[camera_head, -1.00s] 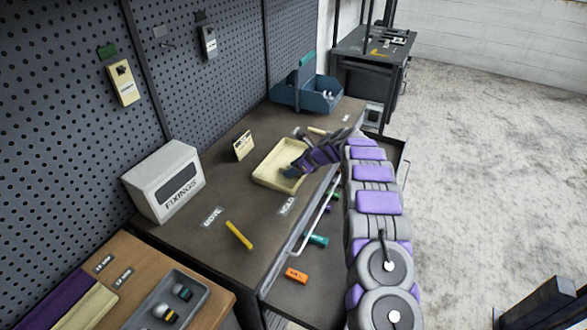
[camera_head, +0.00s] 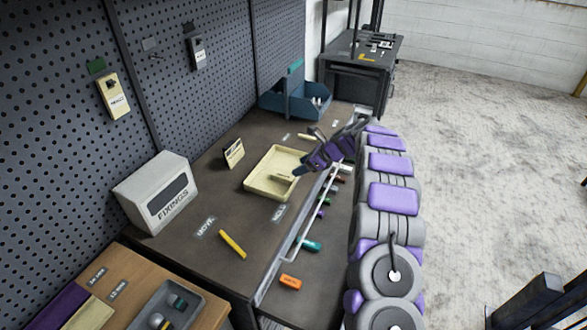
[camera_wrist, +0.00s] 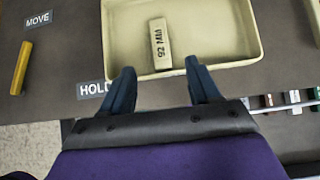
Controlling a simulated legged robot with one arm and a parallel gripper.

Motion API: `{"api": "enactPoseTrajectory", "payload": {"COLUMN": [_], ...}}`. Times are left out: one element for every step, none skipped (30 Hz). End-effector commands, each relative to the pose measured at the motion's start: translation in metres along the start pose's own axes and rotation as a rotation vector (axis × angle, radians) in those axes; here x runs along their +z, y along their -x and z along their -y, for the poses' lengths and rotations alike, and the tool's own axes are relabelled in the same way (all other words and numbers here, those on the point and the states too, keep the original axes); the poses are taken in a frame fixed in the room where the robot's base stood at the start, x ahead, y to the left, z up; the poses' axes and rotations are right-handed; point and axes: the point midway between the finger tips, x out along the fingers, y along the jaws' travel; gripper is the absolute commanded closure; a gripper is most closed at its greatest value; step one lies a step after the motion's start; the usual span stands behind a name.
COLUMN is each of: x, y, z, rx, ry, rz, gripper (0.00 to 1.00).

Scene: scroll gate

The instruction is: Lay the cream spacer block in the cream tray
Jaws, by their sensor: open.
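The cream tray (camera_head: 262,182) sits on the dark bench top; it also shows in the wrist view (camera_wrist: 247,38). The cream spacer block (camera_wrist: 160,44), marked "92 MM", lies in the tray, near its front wall in the wrist view. In the head view the block (camera_head: 284,177) is small and partly hidden by my gripper. My gripper (camera_head: 301,171) is open and empty at the tray's near right side. In the wrist view its two dark fingers (camera_wrist: 163,88) are apart, just short of the block and not touching it.
A yellow bar (camera_head: 232,244) lies by the MOVE label. A white FIXINGS box (camera_head: 157,192) and a small cream card (camera_head: 234,153) stand towards the pegboard. A blue bin (camera_head: 296,101) is at the far end. An open drawer with coloured pieces (camera_head: 290,282) runs along the front.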

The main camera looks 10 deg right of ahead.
Motion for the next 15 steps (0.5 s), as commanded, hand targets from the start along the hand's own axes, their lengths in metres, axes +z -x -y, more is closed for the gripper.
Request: {"api": "enactPoseTrajectory", "payload": {"x": [0.001,0.001,0.001,0.001,0.001,0.001,0.001,0.0,0.0,0.001,0.001,0.003,0.006,0.009,0.014], "y": [0.007,0.009,0.012,0.014,0.015,0.017,0.017,0.018,0.018,0.018,0.018,0.019,0.021,0.023,0.026], "z": [0.0,0.0,-0.001,-0.001,-0.001,-0.001,-0.001,-0.001,-0.001,-0.001,-0.002,-0.004,-0.007,-0.011,-0.018], "rx": [0.0,0.001,0.002,0.002,0.002,0.003,0.003,0.003,0.003,0.003,0.004,0.007,0.01,0.015,0.024], "ry": [0.0,0.0,0.001,0.002,0.002,0.002,0.002,0.002,0.002,0.003,0.006,0.015,0.027,0.042,0.071], "rz": [0.0,0.0,-0.001,-0.001,-0.001,-0.001,-0.001,-0.001,-0.001,-0.001,-0.001,-0.003,-0.005,-0.008,-0.014], "gripper": [0.39,0.39,0.39,0.39,0.39,0.39,0.39,0.39,0.39,0.39,0.39,0.39,0.39,0.39,0.39]}}
